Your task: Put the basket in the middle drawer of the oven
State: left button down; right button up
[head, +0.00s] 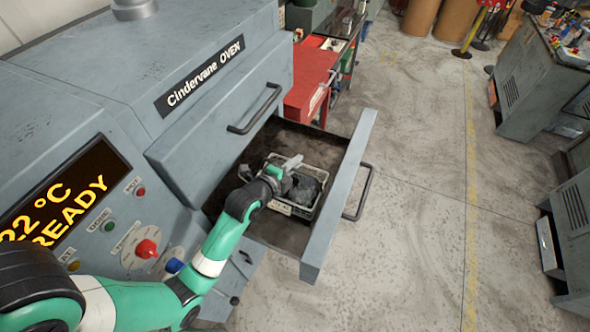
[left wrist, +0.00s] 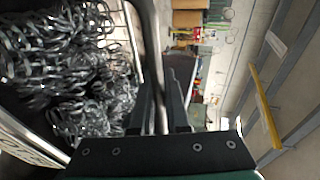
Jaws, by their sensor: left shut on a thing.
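The basket (head: 291,208) is a light, slatted container filled with dark coiled metal springs. In the head view it is inside the pulled-out middle drawer (head: 340,200) of the grey oven (head: 60,90). I cannot tell whether it rests on the drawer floor. My left gripper (head: 287,172) is at the basket's near upper side, shut on its rim or handle. In the left wrist view, the gripper fingers (left wrist: 161,95) close around a metal bar beside the springs (left wrist: 70,75). My right gripper is not in view.
The upper drawer (head: 215,120) is shut above the open one. The open drawer's front panel and handle (head: 361,192) stick out over clear floor. A red bench (head: 308,85) stands behind the drawer. Grey cabinets (head: 540,75) are far right.

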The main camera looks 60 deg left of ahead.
pick_arm(q)
jog(key=shift+f, duration=1.15)
jog(key=shift+f+b, duration=0.15)
jog(key=shift+b, duration=0.15)
jog(key=c, duration=0.9)
grip_release()
jog(key=shift+f, duration=0.1)
jog(key=shift+s+d+r, duration=0.1)
jog(key=shift+s+r, duration=0.1)
jog(key=shift+r, duration=0.1)
jog(key=p+v, duration=0.2)
jog(key=v, duration=0.9)
jog(key=shift+s+d+p, duration=0.1)
jog(key=shift+s+p, duration=0.15)
jog(key=shift+p, duration=0.05)
